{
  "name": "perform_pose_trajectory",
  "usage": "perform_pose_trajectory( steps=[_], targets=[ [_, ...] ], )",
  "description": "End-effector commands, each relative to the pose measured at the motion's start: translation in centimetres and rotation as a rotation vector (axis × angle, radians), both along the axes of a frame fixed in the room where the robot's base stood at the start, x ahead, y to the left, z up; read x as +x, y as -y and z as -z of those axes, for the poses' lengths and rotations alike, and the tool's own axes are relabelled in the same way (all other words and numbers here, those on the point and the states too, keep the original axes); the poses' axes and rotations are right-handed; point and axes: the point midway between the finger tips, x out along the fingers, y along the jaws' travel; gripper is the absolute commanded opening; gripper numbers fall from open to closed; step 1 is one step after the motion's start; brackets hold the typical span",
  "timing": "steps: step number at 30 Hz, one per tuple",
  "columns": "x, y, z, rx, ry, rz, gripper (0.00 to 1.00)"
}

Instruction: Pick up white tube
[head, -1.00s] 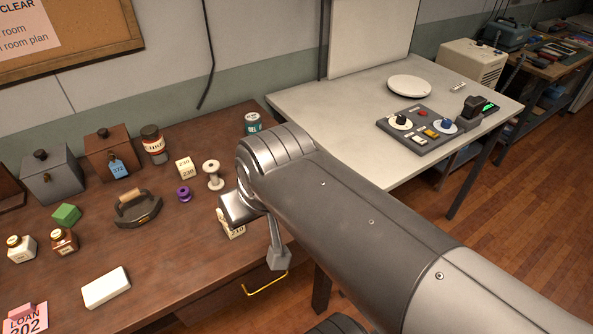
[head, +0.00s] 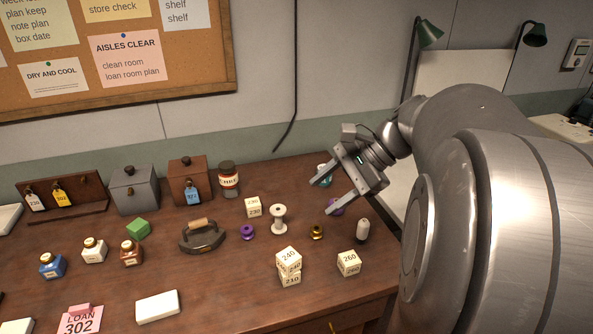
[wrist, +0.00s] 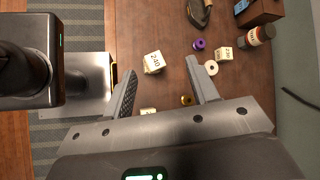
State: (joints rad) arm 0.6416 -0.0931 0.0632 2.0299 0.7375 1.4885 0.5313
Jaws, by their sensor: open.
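In the wrist view, the stacked 240 block (wrist: 152,63) appears between the open fingers (wrist: 160,70).
A brass spool (head: 317,232), a purple spool (head: 247,232) and numbered blocks (head: 349,263) stand around the tube. A flat iron (head: 202,236), a brown jar (head: 229,180) and a white box (head: 158,306) are further left.

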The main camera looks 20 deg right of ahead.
Motion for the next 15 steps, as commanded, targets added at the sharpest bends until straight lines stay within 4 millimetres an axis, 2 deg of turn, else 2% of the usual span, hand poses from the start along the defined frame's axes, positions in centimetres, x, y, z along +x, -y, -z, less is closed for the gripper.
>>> perform_pose_trajectory(
  steps=[1, 7, 11, 15],
  targets=[
    [1.0, 1.9, 0.1, 0.081, -0.031, 0.070, 0.54],
    [3.8, 9.4, -0.3, 0.421, -0.119, 0.308, 0.54],
    [4.5, 15.0, -0.4, 0.631, -0.144, 0.429, 0.54],
    [4.2, 20.8, -0.3, 0.829, -0.149, 0.525, 0.54]
  ],
)
